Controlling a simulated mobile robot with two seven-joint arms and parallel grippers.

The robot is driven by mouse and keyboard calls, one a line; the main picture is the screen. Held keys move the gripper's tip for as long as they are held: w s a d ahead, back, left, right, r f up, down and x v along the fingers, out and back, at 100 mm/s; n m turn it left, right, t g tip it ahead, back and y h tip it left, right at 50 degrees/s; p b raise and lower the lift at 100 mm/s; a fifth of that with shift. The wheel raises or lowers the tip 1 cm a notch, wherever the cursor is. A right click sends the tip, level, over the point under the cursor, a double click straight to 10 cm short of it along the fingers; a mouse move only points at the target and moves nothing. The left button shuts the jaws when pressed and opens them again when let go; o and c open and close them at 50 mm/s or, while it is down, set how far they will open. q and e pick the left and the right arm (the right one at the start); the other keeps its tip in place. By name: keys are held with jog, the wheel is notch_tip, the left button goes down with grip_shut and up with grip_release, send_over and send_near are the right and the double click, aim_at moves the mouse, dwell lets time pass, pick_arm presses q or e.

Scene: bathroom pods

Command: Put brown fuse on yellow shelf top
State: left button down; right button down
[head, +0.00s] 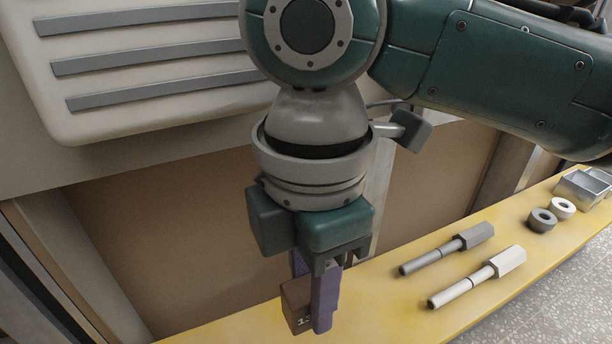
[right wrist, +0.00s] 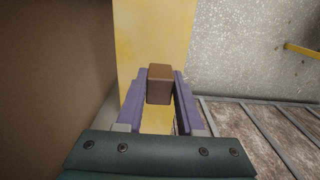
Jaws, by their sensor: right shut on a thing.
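The brown fuse (head: 297,301) is a small block with a pale number on its side. My right gripper (head: 311,303) is shut on it, with purple fingers on either side. The fuse also shows between the fingertips in the right wrist view (right wrist: 160,85). The yellow shelf top (head: 390,300) runs below and behind the gripper. The fuse is over the shelf's left part; I cannot tell whether it touches the surface. My left gripper is not in view.
A grey handled tool (head: 447,249) and a white one (head: 478,278) lie on the shelf to the right. Farther right are a dark ring (head: 541,220), a white ring (head: 562,208) and metal trays (head: 583,189). A brown panel (head: 190,245) stands behind the shelf.

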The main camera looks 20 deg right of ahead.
notch_tip(320, 180, down, 5)
jog(key=shift+s+d+f+b, duration=0.1)
jog(key=shift+s+d+b, duration=0.05)
jog(key=shift+b, duration=0.4)
jog(key=shift+f+b, duration=0.5)
jog(key=shift+f, duration=1.7)
